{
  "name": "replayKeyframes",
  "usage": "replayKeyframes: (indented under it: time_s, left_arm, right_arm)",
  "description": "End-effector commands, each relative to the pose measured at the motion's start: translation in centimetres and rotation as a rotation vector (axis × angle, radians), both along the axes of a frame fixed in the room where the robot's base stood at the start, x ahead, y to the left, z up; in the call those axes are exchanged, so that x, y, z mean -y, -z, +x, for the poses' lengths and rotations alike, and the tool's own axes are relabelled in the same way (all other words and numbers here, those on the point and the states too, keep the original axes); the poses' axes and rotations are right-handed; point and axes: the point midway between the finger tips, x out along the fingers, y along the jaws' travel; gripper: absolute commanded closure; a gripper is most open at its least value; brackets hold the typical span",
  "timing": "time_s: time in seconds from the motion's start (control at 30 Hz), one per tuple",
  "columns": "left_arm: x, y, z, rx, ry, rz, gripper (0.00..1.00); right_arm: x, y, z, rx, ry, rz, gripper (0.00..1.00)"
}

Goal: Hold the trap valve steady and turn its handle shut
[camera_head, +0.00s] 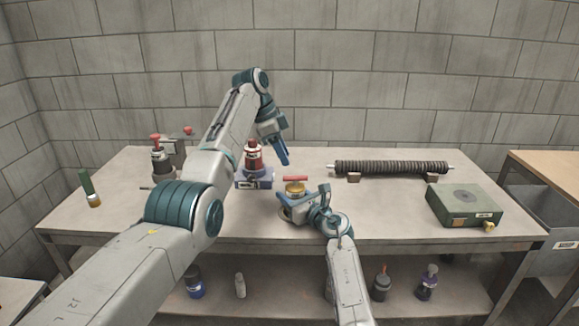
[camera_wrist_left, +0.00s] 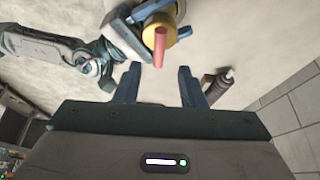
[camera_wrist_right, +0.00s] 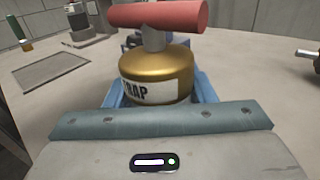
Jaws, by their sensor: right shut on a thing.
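The trap valve is a gold body (camera_wrist_right: 158,72) with a white label reading TRAP, a grey stem and a red bar handle (camera_wrist_right: 160,15) across its top. In the head view the gold body (camera_head: 295,188) stands near the table's middle, its handle (camera_head: 295,178) lying left to right. My right gripper (camera_head: 297,196) is shut on the gold body, one blue finger on each side. My left gripper (camera_head: 283,159) is above and a little behind the valve, fingers down. In the left wrist view it (camera_wrist_left: 160,80) is open and empty, the handle (camera_wrist_left: 160,47) just beyond its fingertips.
A red-topped fitting on a blue base (camera_head: 254,180) stands left of the valve. A dark ribbed tube (camera_head: 390,167) lies on supports at the back right. A green box (camera_head: 465,206) is at the right.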

Motion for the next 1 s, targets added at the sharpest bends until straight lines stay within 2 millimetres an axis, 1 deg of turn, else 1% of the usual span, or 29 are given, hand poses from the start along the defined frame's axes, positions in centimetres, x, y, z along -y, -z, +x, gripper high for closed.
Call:
replayKeyframes:
  time_s: [0.03, 0.1, 0.2, 0.3, 0.47, 0.77, 0.8, 0.87, 0.9, 0.93, 1.0]
  left_arm:
    - [-0.5, -1.1, 0.0, 0.003, -0.001, 0.000, 0.63]
    - [-1.0, -2.4, 0.0, 0.002, -0.001, 0.001, 0.63]
    - [-1.6, -3.8, -0.1, 0.001, -0.001, 0.000, 0.63]
    - [-2.0, -4.8, -0.1, 0.000, 0.000, 0.001, 0.63]
    - [-2.3, -5.3, -0.1, -0.001, 0.000, 0.001, 0.63]
    - [-2.3, -5.4, -0.1, -0.001, 0.000, 0.001, 0.63]
    - [-2.3, -5.4, -0.1, -0.001, 0.000, 0.001, 0.63]
    - [-2.3, -5.4, -0.1, 0.000, 0.000, 0.001, 0.63]
    - [-2.2, -5.4, -0.1, -0.001, 0.000, 0.001, 0.63]
    - [-2.2, -5.4, -0.1, 0.000, 0.000, 0.001, 0.63]
    - [-2.2, -5.4, -0.1, -0.001, 0.000, 0.001, 0.63]
  right_arm:
    - [0.0, 0.0, 0.0, -0.001, -0.001, 0.000, 0.78]
    - [0.0, 0.0, 0.0, -0.001, -0.001, 0.001, 0.78]
    - [0.0, 0.0, 0.0, -0.001, -0.001, 0.001, 0.78]
    - [0.0, 0.0, 0.0, 0.000, -0.001, 0.000, 0.78]
    - [0.0, 0.0, 0.0, 0.000, 0.000, 0.000, 0.78]
    - [0.0, 0.0, 0.0, 0.000, 0.000, 0.000, 0.78]
    - [0.0, 0.0, 0.0, 0.000, 0.000, 0.000, 0.48]
    - [0.0, 0.0, 0.0, 0.000, 0.000, 0.000, 0.37]
    - [0.0, 0.0, 0.0, 0.000, 0.000, 0.000, 0.29]
    - [0.0, 0.0, 0.0, 0.000, 0.000, 0.000, 0.25]
    - [0.0, 0.0, 0.0, 0.000, 0.000, 0.000, 0.25]
